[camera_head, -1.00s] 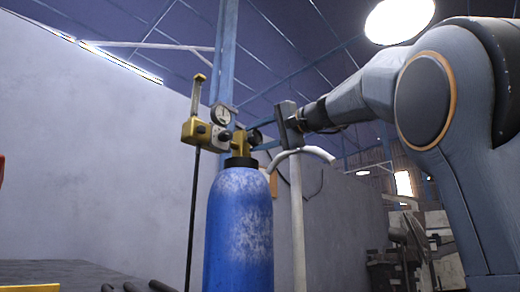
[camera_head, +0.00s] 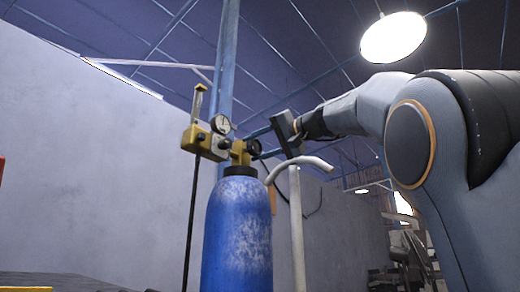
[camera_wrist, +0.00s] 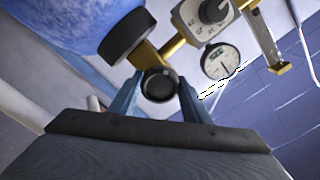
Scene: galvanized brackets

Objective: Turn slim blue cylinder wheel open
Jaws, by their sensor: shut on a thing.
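The slim blue cylinder (camera_head: 237,235) stands upright in the head view, its paint worn white in patches. A brass valve (camera_head: 240,154) sits on its neck. The valve's small dark round wheel (camera_head: 254,146) faces right, and it also shows end-on in the wrist view (camera_wrist: 159,85). My gripper (camera_head: 262,143) reaches in from the right, with its dark body tilted. In the wrist view my gripper's two blue fingers (camera_wrist: 159,80) lie on either side of the wheel and are shut on it. The far side of the wheel is hidden.
A brass regulator (camera_head: 205,141) with a round gauge (camera_head: 222,124) stands left of the valve. A pale curved pipe (camera_head: 297,164) passes below my gripper. A blue post (camera_head: 226,70) rises behind, and a grey wall (camera_head: 90,160) fills the left.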

